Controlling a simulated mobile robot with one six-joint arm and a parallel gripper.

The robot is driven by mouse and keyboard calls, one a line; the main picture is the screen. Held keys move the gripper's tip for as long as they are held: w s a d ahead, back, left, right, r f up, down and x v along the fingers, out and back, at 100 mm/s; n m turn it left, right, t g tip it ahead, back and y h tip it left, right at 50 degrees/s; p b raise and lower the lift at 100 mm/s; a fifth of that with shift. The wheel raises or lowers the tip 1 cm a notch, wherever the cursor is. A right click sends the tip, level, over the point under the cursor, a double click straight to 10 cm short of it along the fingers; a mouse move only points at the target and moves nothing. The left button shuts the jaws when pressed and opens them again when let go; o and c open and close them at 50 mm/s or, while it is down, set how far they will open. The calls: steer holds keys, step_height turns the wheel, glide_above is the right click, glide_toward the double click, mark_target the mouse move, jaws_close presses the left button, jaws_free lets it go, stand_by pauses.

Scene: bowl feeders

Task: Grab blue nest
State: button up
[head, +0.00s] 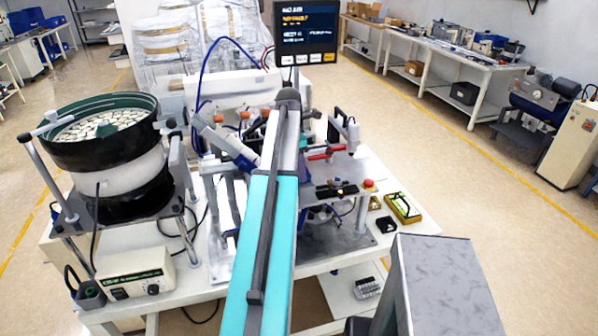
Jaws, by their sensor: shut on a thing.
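I cannot make out a blue nest in the head view. My teal and grey arm reaches up from the bottom middle over the workbench and hides part of the machine behind it. My gripper does not show clearly, so neither its jaws nor anything in them can be seen.
A bowl feeder (105,165) full of pale parts stands left on the white workbench (395,243). A screen (305,33) rises behind the machine. Free floor (480,210) lies to the right.

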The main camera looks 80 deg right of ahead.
step_height(320, 180, up, 17)
steer(key=b, duration=0.4)
steer(key=shift+f, duration=0.15)
stand_by(0.8)
